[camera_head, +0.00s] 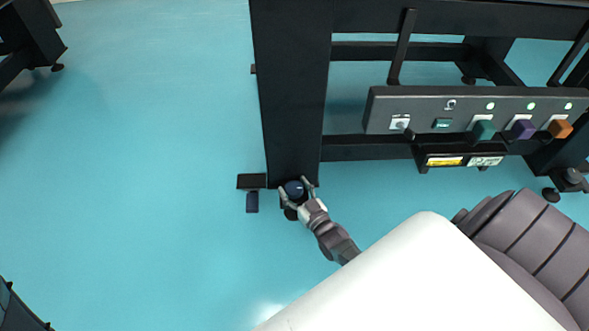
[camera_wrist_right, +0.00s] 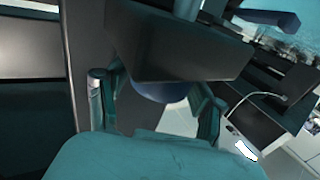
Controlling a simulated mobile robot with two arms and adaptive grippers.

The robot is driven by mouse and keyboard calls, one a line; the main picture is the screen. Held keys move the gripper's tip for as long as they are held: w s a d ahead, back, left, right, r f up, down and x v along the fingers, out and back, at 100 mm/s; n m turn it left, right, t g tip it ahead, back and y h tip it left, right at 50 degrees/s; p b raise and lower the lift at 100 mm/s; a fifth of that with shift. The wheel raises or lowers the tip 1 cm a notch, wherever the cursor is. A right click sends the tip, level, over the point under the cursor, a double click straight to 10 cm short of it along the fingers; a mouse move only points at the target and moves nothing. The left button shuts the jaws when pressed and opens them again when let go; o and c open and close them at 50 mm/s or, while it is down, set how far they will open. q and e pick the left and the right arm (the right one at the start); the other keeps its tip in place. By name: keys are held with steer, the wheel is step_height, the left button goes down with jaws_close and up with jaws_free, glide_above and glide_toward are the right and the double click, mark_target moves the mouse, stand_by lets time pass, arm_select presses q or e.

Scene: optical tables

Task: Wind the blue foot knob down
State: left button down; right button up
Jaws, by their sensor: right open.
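The blue foot knob (camera_head: 294,188) sits at the bottom of the black table leg (camera_head: 292,110) in the head view, close to the floor. My right gripper (camera_head: 298,189) is there with its two fingers on either side of the knob, open. In the right wrist view the knob (camera_wrist_right: 160,91) shows as a dark blue rounded shape under a dark block, between the open fingers (camera_wrist_right: 155,105). I cannot tell whether either finger touches it. My left gripper is not in view.
A dark blue pedal-like piece (camera_head: 252,202) lies left of the knob below a black bracket (camera_head: 251,181). A grey control panel (camera_head: 460,106) with coloured knobs is at the right. The teal floor (camera_head: 150,180) is clear to the left.

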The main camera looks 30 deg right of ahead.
mark_target(294, 188)
step_height(294, 188, up, 10)
steer(key=shift+f, duration=0.15)
stand_by(0.3)
stand_by(0.4)
